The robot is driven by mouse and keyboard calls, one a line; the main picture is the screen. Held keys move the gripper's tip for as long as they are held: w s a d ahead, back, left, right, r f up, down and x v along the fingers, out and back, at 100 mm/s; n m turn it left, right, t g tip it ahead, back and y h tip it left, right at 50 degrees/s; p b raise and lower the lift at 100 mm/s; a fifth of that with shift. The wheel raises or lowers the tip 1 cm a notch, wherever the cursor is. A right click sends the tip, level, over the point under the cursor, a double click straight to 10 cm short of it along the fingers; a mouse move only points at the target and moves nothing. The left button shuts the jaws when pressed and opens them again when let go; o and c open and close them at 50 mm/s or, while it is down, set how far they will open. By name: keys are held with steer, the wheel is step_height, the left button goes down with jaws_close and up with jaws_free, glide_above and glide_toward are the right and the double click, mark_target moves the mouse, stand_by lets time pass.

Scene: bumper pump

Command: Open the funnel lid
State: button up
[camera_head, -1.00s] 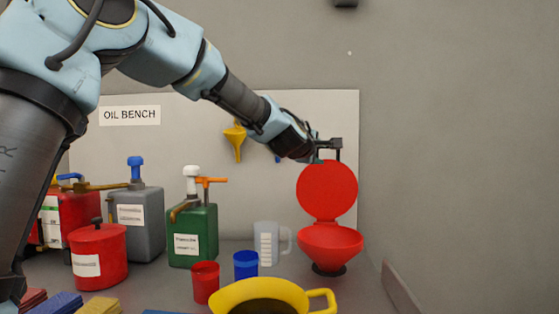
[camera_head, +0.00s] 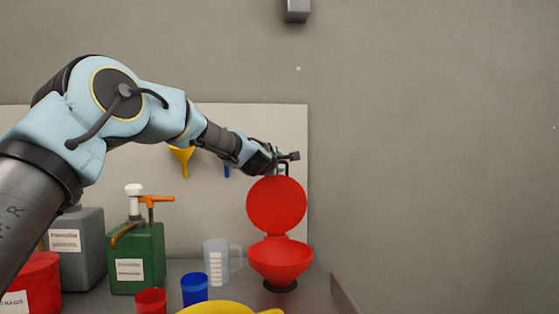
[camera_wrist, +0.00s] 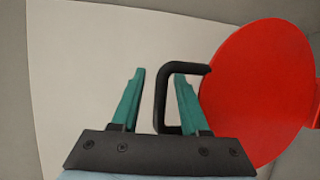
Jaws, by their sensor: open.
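The red funnel (camera_head: 281,260) stands on a black base at the right of the bench. Its round red lid (camera_head: 276,205) stands upright above the bowl, joined to it at a hinge at the back. The lid also shows in the wrist view (camera_wrist: 258,90), at the right. A black handle (camera_wrist: 160,98) sticks out from the lid's edge. My gripper (camera_head: 281,172) is at the top of the lid. In the wrist view my gripper (camera_wrist: 156,75) has its two green fingers apart, with part of the handle between them and the right finger crossing the handle's opening.
A clear measuring jug (camera_head: 216,262) stands left of the funnel. A blue cup (camera_head: 194,289), a red cup (camera_head: 151,301) and a yellow container (camera_head: 222,308) are in front. A green pump can (camera_head: 137,260) stands further left. The wall at the right is bare.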

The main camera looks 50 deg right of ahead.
steer(key=shift+d, duration=0.1)
steer(key=shift+c, duration=0.2)
jaws_close()
steer(key=shift+f, duration=0.1)
stand_by(1.2)
